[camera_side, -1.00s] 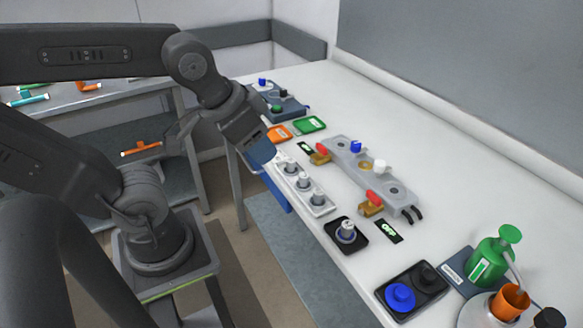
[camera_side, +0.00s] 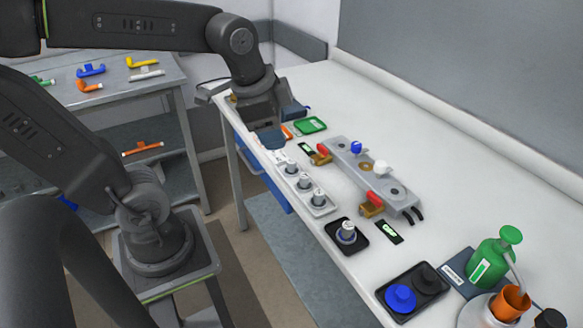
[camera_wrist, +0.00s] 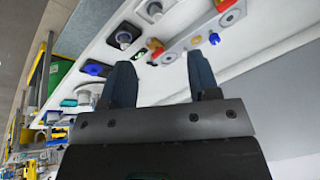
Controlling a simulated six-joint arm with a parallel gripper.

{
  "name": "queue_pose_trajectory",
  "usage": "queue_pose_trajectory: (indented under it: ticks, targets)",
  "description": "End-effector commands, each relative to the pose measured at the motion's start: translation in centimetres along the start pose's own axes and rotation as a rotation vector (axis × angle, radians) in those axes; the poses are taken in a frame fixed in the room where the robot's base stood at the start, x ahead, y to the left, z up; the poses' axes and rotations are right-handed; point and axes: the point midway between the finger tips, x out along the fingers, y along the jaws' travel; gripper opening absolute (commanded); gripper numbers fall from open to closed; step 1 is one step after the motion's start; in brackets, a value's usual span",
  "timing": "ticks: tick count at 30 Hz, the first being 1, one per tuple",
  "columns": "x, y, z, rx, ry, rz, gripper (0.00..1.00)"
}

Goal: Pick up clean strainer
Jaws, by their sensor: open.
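I cannot tell for sure which piece is the clean strainer. Several small grey upright pieces stand in a white tray (camera_side: 321,210) along the bench's near edge. Another grey piece (camera_side: 347,232) stands on a black square holder, and it also shows in the wrist view (camera_wrist: 125,37). My gripper (camera_side: 284,126) is open and empty, over the bench near the orange and green trays, beyond the white tray. It covers much of the orange tray (camera_side: 287,132). The green tray (camera_side: 311,125) beside it looks empty. In the wrist view my gripper (camera_wrist: 160,76) has its two fingers apart.
A grey fixture (camera_side: 348,152) with red-handled brass valves and blue and white knobs stands mid-bench. Nearer are a black tray (camera_side: 432,296) with a blue lid and a green bottle (camera_side: 492,262). A side table (camera_side: 110,90) holds coloured parts. The bench's back strip is clear.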

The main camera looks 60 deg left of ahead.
Motion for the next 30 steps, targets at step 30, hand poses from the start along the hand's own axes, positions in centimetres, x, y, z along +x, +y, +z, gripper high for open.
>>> queue_pose_trajectory:
  ticks: [30]
  targets:
    - [11.7,-12.9,0.4,1.306,-0.104,0.373,0.56]
